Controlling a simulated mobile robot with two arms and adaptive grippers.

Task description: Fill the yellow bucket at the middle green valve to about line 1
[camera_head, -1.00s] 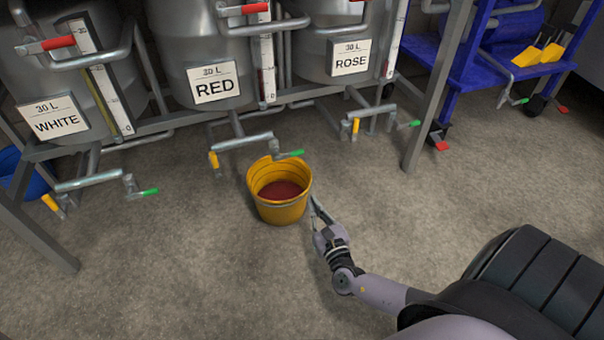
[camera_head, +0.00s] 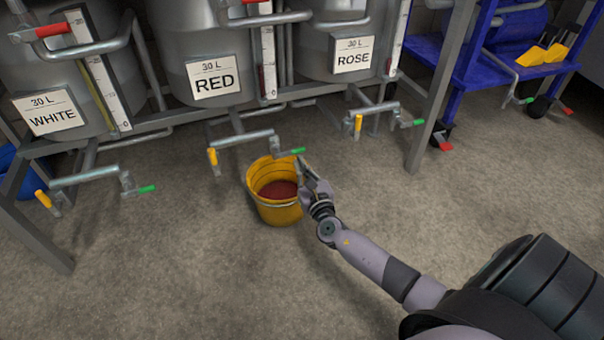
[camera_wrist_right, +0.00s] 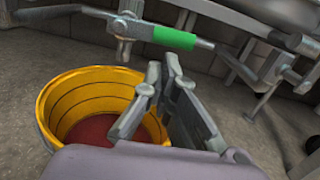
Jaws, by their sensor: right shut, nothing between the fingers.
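The yellow bucket (camera_head: 276,208) stands upright on the floor below the pipe of the RED tank (camera_head: 203,75), with dark red liquid (camera_head: 279,189) in its bottom. It also shows in the wrist view (camera_wrist_right: 75,88), with rings on its inner wall. The middle green valve handle (camera_head: 291,152) is at the right end of that pipe, above the bucket; it shows large in the wrist view (camera_wrist_right: 174,39). My right gripper (camera_head: 301,162) is shut and empty at the bucket's right rim, just below the green handle and apart from it. My left gripper is out of view.
The WHITE tank's green valve (camera_head: 147,189) is at the left and the ROSE tank's (camera_head: 412,123) at the right. Metal frame legs stand between. A blue bucket (camera_head: 15,180) is at the left edge, a blue cart (camera_head: 500,65) at the right. The front floor is clear.

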